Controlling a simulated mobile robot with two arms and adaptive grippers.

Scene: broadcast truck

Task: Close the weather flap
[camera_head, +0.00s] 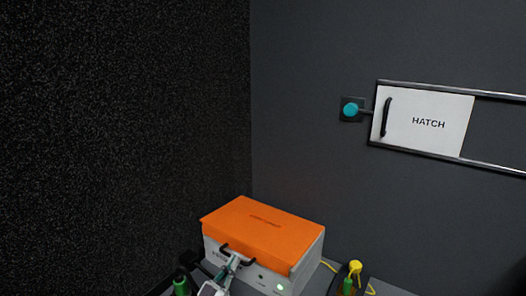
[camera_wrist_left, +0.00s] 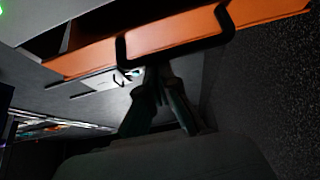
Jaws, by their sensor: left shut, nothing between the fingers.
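The weather flap (camera_head: 262,222) is an orange cover over the top and upper front of a pale box (camera_head: 308,262). A black handle (camera_head: 224,249) sits at the flap's front edge. In the left wrist view the orange flap (camera_wrist_left: 150,40) crosses the top, with a dark gap between it and the box. The handle also shows there (camera_wrist_left: 121,48). My left gripper (camera_head: 234,261) is shut and empty, its tips at the handle; I cannot tell whether they touch it. It also shows in the left wrist view (camera_wrist_left: 156,72). My right gripper is not in view.
A yellow and green item (camera_head: 354,270) stands right of the box, with a yellow cable. A green object (camera_head: 181,285) is at the left. A white hatch (camera_head: 428,123) with a teal knob (camera_head: 350,109) beside it is on the back wall. A dark speckled wall (camera_head: 120,130) rises at left.

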